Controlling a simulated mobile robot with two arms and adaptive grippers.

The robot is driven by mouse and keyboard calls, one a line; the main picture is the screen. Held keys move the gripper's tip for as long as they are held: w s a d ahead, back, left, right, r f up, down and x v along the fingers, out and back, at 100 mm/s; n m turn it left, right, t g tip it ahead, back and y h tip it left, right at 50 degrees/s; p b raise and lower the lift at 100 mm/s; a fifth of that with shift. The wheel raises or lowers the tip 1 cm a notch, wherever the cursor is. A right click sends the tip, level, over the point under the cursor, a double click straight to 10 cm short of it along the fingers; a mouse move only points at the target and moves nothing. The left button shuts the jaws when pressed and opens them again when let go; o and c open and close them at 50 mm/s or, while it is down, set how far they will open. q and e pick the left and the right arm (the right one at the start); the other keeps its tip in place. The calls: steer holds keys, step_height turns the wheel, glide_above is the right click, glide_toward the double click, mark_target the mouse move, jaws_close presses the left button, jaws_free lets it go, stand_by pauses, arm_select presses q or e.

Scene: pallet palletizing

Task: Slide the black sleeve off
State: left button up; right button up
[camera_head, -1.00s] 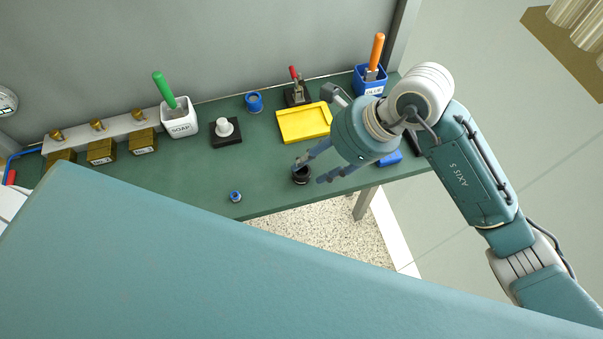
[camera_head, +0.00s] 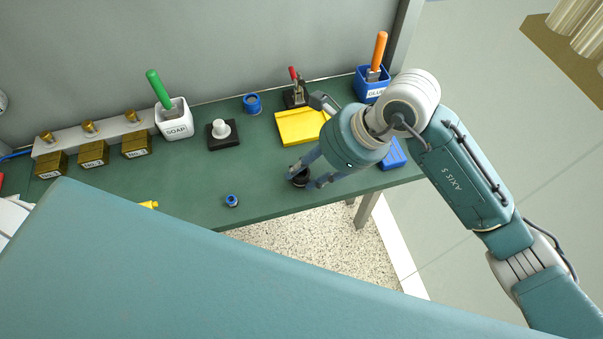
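The black sleeve (camera_head: 300,179) is a small dark ring-shaped piece near the front edge of the green bench (camera_head: 185,190). My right gripper (camera_head: 302,177) reaches down to it from the right, with one finger on each side. The fingers partly hide the sleeve, and I cannot tell whether they touch it. What the sleeve sits on is hidden. My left gripper is not in view.
A yellow tray (camera_head: 300,127) and a red-handled clamp (camera_head: 297,94) stand behind. My teal body blocks the lower left.

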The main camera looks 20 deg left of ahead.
steer(key=shift+r, duration=0.2)
steer(key=shift+r+p, duration=1.25)
steer(key=shift+r, duration=1.05)
steer(key=shift+c, duration=0.2)
